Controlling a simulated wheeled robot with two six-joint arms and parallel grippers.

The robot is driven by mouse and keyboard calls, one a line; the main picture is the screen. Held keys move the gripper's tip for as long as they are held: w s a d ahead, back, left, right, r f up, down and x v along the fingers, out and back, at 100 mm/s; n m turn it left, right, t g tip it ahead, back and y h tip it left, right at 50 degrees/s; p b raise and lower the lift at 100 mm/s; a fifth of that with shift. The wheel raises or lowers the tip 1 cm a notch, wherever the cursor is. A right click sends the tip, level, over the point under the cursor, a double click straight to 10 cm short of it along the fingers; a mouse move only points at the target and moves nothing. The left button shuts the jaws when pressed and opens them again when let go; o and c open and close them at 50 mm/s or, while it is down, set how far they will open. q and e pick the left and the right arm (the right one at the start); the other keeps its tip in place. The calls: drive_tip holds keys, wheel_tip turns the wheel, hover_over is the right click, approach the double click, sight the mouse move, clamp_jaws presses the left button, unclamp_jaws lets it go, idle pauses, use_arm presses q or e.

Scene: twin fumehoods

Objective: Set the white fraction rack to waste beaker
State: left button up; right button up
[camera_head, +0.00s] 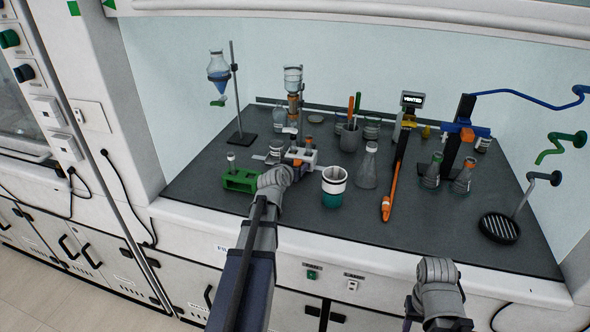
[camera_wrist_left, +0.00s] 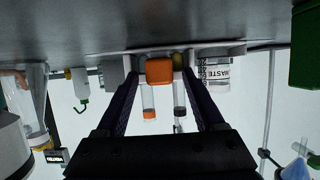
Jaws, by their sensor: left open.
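The white fraction rack (camera_head: 305,154) stands toward the left middle of the dark bench, partly hidden by my left wrist. In the left wrist view the white rack (camera_wrist_left: 203,48) shows upside down, with an orange block (camera_wrist_left: 159,71) on its near side and two vials in it. My left gripper (camera_wrist_left: 162,78) is open, its fingers on either side of the orange block; I cannot tell whether they touch it. It is mostly hidden behind its wrist in the head view (camera_head: 292,169). The beaker labelled WASTE (camera_wrist_left: 222,73) stands beside the rack; it is the small beaker left of it (camera_head: 275,152).
A green rack (camera_head: 240,181) is left of my left wrist, and a white and teal cup (camera_head: 333,187) right of it.

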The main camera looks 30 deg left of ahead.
use_arm(q)
drive_tip(key=shift+w, duration=0.15)
clamp_jaws()
idle(0.5)
idle(0.9)
